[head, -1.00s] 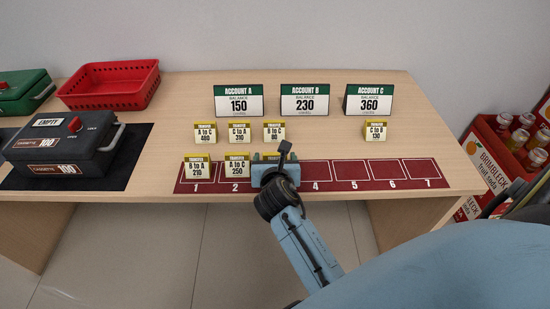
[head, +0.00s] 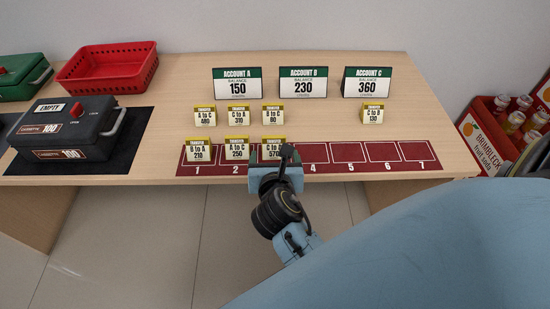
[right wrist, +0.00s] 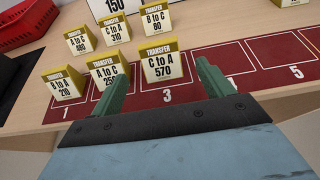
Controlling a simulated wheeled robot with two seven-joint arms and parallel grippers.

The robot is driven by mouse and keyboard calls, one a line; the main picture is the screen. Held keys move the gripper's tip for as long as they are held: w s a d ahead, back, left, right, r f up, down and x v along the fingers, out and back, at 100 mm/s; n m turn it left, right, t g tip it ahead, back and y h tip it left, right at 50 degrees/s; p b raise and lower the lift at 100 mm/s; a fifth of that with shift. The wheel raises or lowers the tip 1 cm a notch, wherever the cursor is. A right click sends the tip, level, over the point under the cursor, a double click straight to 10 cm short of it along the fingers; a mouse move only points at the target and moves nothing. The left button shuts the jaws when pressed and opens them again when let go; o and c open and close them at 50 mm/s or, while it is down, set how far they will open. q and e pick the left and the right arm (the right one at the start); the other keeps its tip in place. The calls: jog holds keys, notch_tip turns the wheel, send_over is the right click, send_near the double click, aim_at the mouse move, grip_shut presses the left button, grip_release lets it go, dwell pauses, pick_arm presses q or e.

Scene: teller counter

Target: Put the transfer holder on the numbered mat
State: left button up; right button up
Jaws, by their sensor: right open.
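The numbered mat (head: 350,153) is a dark red strip with white outlined spaces along the counter's front edge. Transfer holders "B to A 210" (head: 199,151) and "A to C 250" (head: 237,149) stand on spaces 1 and 2. Holder "C to A 570" (head: 273,146) stands upright on space 3. My right gripper (right wrist: 157,80) is open, its green fingers apart on either side of that holder's front and not closed on it. Holders "A to C 480" (head: 205,116), "C to A 310" (head: 238,115), "B to C 80" (head: 273,114) and "C to B 130" (head: 373,113) stand behind the mat. My left gripper is out of view.
Account signs A (head: 238,86), B (head: 303,82) and C (head: 366,82) stand at the back. A black cash box (head: 68,127) and red basket (head: 108,69) sit at left. Spaces 4 to 7 are empty. A soda crate (head: 481,140) is at right.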

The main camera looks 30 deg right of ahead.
jog(key=shift+v, duration=1.15)
